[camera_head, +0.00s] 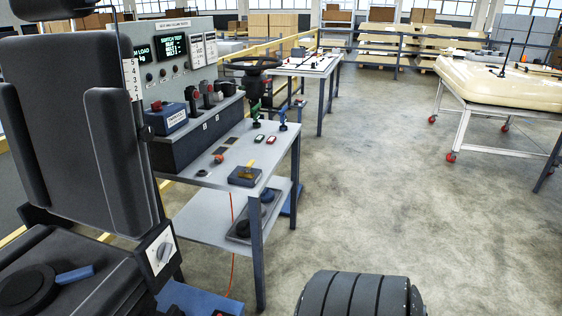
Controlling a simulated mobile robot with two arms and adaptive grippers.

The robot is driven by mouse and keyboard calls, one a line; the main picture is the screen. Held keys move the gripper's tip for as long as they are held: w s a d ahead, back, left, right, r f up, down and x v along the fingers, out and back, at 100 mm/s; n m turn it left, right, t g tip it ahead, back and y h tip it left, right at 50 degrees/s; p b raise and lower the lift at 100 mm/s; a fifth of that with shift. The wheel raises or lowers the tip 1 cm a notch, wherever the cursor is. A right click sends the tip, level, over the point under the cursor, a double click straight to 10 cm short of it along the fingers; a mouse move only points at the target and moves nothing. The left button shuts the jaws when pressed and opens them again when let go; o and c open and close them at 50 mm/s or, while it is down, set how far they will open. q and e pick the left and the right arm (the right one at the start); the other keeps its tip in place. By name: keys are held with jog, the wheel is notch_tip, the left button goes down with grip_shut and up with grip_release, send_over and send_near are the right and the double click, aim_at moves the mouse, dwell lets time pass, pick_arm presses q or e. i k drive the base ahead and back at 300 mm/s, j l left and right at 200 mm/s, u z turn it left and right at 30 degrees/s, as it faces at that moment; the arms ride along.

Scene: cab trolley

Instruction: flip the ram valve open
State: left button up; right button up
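No label marks the ram valve, so I cannot tell which part it is. Candidates show on the grey trolley table (215,180). A green-handled fitting (255,113) and a blue-handled fitting (283,118) stand upright near the back right corner. A seat base at lower left has a blue lever (75,274) lying nearly flat. Neither of my grippers is in view.
A large black seat (75,110) blocks the left side. A console panel (165,45) with green screens rises behind the table. A black handwheel (253,65) stands past it. A wheeled cart (500,85) is at the right. Grey floor (390,190) between is clear.

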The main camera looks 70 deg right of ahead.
aim_at(251, 163)
jog(key=l+z, duration=0.15)
jog(key=z, duration=0.3)
jog(key=i+l+z, duration=0.1)
jog(key=z, duration=0.35)
jog(key=i+l+z, duration=0.15)
jog(key=z, duration=0.3)
jog(key=i+l+z, duration=0.1)
jog(key=z, duration=0.35)
jog(key=i+l, duration=0.15)
jog(key=i, duration=0.25)
